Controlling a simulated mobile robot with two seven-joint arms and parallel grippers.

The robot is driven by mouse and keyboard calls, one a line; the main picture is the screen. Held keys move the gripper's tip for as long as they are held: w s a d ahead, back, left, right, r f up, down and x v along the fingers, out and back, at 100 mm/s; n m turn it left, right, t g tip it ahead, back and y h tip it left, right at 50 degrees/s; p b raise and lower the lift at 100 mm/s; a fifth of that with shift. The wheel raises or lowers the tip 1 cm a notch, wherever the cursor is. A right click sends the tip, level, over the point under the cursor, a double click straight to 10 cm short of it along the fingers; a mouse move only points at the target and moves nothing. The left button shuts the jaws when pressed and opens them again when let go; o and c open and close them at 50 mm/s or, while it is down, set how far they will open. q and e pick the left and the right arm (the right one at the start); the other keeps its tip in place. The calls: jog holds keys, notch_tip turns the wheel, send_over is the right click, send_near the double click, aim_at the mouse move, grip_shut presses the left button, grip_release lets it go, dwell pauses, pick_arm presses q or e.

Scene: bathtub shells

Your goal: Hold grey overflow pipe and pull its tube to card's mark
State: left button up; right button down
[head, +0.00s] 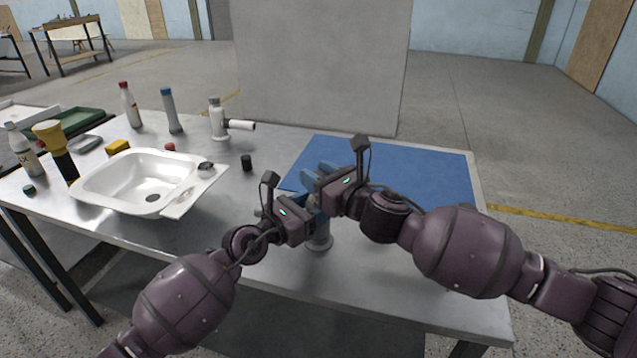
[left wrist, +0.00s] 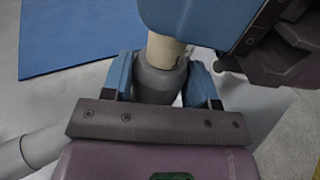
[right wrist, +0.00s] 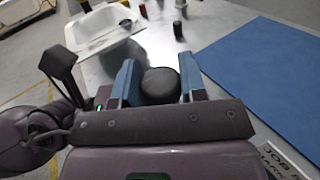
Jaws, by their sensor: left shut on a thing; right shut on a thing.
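The grey overflow pipe (head: 319,243) stands upright on the table's front part, mostly hidden by my grippers in the head view. My left gripper (head: 318,212) is shut on its grey body (left wrist: 157,80), which has a side branch (left wrist: 40,148) at left. A beige tube (left wrist: 166,50) rises out of the body in the left wrist view. My right gripper (head: 314,180) is above the left one, shut on the tube's dark round top (right wrist: 160,86).
A blue mat (head: 420,170) covers the table's right part. A white sink (head: 140,160), a white pipe fitting (head: 217,122), bottles (head: 130,105), a yellow-topped flashlight (head: 50,135) and a black cap (head: 246,162) stand left and behind. A grey panel (head: 320,65) rises behind the table.

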notch_tip(320, 180, up, 2)
jog(key=shift+r, duration=0.1)
jog(key=c, duration=0.7)
grip_release()
jog(key=shift+o, duration=0.2)
jog(key=shift+d, duration=0.1)
jog(key=v, duration=1.2)
